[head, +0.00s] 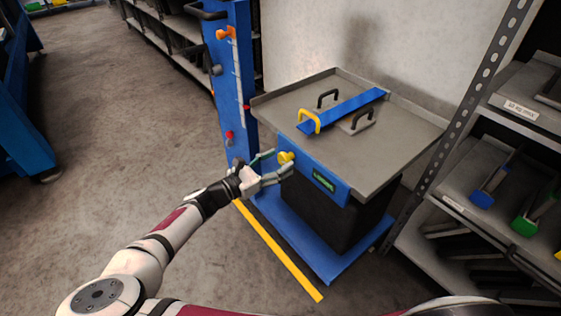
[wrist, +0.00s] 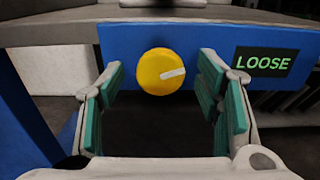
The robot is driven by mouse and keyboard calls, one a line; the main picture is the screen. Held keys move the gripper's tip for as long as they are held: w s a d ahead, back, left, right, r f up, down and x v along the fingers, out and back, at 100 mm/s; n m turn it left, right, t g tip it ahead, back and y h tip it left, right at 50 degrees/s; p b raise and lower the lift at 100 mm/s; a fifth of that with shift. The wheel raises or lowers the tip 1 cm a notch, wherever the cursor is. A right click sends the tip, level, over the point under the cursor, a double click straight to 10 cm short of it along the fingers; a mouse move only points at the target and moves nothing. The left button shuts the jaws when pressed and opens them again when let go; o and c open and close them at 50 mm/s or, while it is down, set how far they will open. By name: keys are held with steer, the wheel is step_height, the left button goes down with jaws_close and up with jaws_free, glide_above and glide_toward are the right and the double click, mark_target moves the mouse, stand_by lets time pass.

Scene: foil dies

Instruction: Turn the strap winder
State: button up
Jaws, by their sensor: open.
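The strap winder is a round yellow knob (wrist: 160,72) on a blue panel (wrist: 202,45) at the front of the grey cart top. It carries a pale pointer mark that points right and slightly up. It also shows in the head view (head: 287,157). A dark display (wrist: 264,61) right of the knob reads "LOOSE" in green. My gripper (wrist: 160,95) is open, with its green-padded fingers on the left and right of the knob. The knob lies between them, apart from both pads in the wrist view. In the head view my gripper (head: 276,168) reaches the panel from the left.
A blue strap (head: 347,110) lies across the grey tray top (head: 290,103), with a yellow handle (head: 309,119) and two dark handles beside it. A blue post (head: 230,80) stands left of the cart. Metal shelving (head: 465,120) is close on the right. Open floor (head: 120,130) lies left.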

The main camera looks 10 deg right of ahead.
steer(key=shift+x, duration=0.8)
steer(key=shift+c, duration=0.6)
steer(key=c, duration=1)
steer(key=shift+c, duration=0.2)
steer(key=shift+m, duration=0.3)
steer(key=m+p, duration=0.1)
steer(key=m, duration=0.4)
steer(key=shift+s, duration=0.1)
steer(key=m, duration=0.3)
steer(key=m+p, duration=0.1)
steer(key=m, duration=0.2)
steer(key=shift+s+d+f, duration=0.1)
steer(key=shift+f, duration=0.05)
